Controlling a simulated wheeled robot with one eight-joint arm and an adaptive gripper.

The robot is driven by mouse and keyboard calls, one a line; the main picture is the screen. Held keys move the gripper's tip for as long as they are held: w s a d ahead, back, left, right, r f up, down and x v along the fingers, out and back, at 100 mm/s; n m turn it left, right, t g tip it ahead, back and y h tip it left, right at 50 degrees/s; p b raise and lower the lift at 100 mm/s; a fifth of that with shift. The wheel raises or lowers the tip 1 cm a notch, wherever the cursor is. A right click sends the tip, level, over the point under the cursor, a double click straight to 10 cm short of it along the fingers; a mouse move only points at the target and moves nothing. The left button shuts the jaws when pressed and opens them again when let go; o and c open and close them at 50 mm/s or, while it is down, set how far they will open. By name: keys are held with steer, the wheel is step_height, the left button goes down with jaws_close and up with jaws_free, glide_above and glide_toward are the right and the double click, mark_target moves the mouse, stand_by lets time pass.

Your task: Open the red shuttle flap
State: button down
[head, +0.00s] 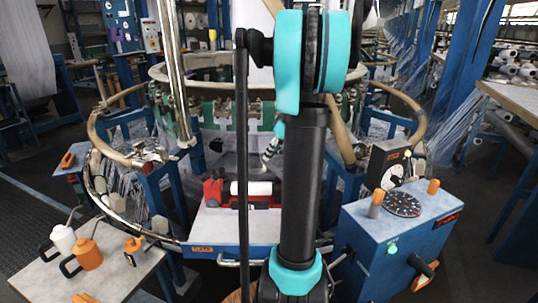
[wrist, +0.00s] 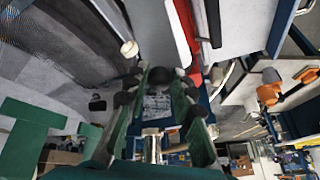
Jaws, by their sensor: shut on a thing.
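The red shuttle (head: 213,192) sits on a pale platform with a blue front in the head view, with a white roll (head: 251,188) beside it. My arm hides its right part. In the wrist view a long red strip (wrist: 184,35), seemingly the shuttle flap, runs down from the top edge to my fingertips. My gripper (wrist: 164,76) is shut there with its dark pads close together; the exact grip point is hidden between them. In the head view my gripper is mostly hidden behind my arm.
A blue control box (head: 385,250) with a dial and orange knobs stands on the right. A table (head: 120,275) with white and orange bottles (head: 88,253) is at lower left. The loom's curved rails (head: 108,140) surround the platform. Dark floor is clear at far left.

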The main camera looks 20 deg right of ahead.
steer(key=shift+s+d+f, duration=0.1)
steer(key=shift+d+f, duration=0.05)
steer(key=shift+d, duration=0.05)
